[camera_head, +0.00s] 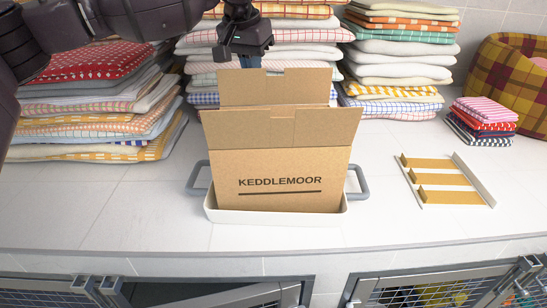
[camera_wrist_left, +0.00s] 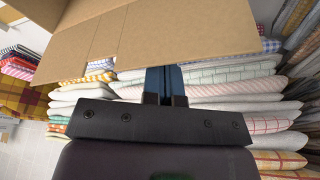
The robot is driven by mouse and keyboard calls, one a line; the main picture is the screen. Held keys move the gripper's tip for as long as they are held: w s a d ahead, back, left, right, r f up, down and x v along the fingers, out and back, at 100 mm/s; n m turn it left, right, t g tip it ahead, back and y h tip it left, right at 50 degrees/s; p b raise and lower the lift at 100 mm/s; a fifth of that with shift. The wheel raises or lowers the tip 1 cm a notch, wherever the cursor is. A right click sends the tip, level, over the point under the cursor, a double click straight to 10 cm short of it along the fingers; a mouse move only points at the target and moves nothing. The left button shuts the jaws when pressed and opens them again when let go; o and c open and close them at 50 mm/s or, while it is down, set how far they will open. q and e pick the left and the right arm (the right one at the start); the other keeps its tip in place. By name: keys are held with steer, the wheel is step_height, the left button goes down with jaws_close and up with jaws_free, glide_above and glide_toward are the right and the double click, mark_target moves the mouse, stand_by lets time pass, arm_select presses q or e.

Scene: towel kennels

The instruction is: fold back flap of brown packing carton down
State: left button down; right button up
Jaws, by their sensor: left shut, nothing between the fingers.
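The brown packing carton (camera_head: 280,170), printed KEDDLEMOOR, stands in a shallow white tray (camera_head: 275,217) with grey handles. Its back flap (camera_head: 275,87) stands up behind the front flap (camera_head: 283,126), which also stands up and leans towards me. My left gripper (camera_head: 250,62) is just behind the top edge of the back flap. Its blue fingers are shut and empty, pointing down. In the left wrist view, the fingers (camera_wrist_left: 163,82) reach to the edge of the brown cardboard (camera_wrist_left: 150,35), which hides their tips. I cannot tell whether they touch. My right gripper is not in view.
Stacks of folded towels stand to the left (camera_head: 90,110), behind the carton (camera_head: 300,22) and at the back right (camera_head: 400,50). A white rack with yellow strips (camera_head: 445,180) lies at the right. Clear counter (camera_head: 90,205) lies left of the tray.

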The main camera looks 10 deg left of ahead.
mark_target(251, 73)
arm_select(q)
steer(key=shift+s+d+p, duration=0.3)
steer(key=shift+s+p, duration=0.05)
steer(key=shift+s, duration=0.65)
steer(key=shift+s+d+p, duration=0.3)
steer(key=shift+s+p, duration=0.05)
steer(key=shift+s, duration=0.6)
steer(key=shift+s+d, duration=0.15)
steer(key=shift+s, duration=0.4)
steer(key=shift+s+d+p, duration=0.2)
steer(key=shift+s+p, duration=0.1)
steer(key=shift+s, duration=0.3)
steer(key=shift+f, duration=0.1)
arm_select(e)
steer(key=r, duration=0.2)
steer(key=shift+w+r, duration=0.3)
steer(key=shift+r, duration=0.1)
arm_select(q)
steer(key=shift+f, duration=0.1)
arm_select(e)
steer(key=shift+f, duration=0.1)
